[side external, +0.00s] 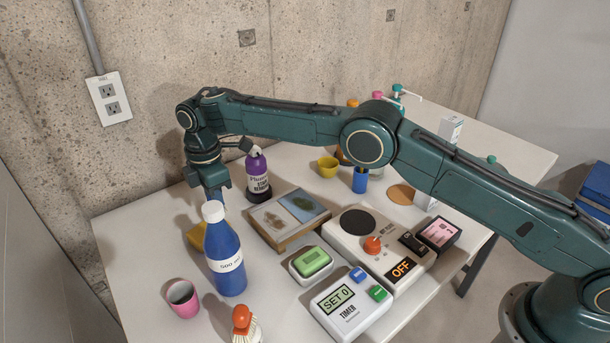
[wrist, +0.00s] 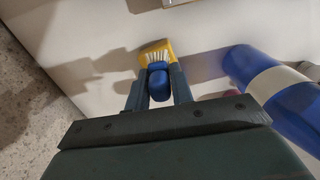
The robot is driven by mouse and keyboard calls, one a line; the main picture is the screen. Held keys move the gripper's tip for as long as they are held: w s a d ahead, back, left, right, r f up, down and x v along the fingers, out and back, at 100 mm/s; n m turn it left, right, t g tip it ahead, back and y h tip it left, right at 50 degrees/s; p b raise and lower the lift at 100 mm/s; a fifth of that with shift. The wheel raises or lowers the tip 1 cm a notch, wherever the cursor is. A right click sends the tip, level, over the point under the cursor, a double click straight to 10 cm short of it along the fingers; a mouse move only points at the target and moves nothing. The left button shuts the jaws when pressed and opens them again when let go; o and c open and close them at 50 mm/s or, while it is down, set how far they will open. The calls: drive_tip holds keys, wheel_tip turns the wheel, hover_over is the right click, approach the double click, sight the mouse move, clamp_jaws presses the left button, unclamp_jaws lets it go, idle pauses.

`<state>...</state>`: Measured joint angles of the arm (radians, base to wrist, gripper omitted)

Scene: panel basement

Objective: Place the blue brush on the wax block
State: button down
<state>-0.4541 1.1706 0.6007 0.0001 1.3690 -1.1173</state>
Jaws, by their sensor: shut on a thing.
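My gripper (side external: 213,190) points down at the left of the table, behind the large blue bottle. It is shut on the blue brush (wrist: 159,82), whose blue handle sits between the fingers in the wrist view, with my gripper (wrist: 159,92) around it. White bristles show at the brush's far end. The yellow wax block (wrist: 154,47) shows just beyond the bristles. In the side view the wax block (side external: 197,237) lies on the table, partly hidden by the bottle. A bit of the brush (side external: 217,196) shows above the bottle cap. I cannot tell whether brush and block touch.
The blue bottle (side external: 226,262) stands close to my gripper; it also shows in the wrist view (wrist: 283,98). A purple bottle (side external: 258,176), pink cup (side external: 182,299), orange brush (side external: 242,322), picture board (side external: 276,240) and timer (side external: 350,308) are around.

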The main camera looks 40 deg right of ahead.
drive_tip(key=shift+f, duration=1.4)
drive_tip(key=shift+f, duration=0.1)
drive_tip(key=c, duration=1.2)
unclamp_jaws()
drive_tip(key=shift+r, duration=3.9)
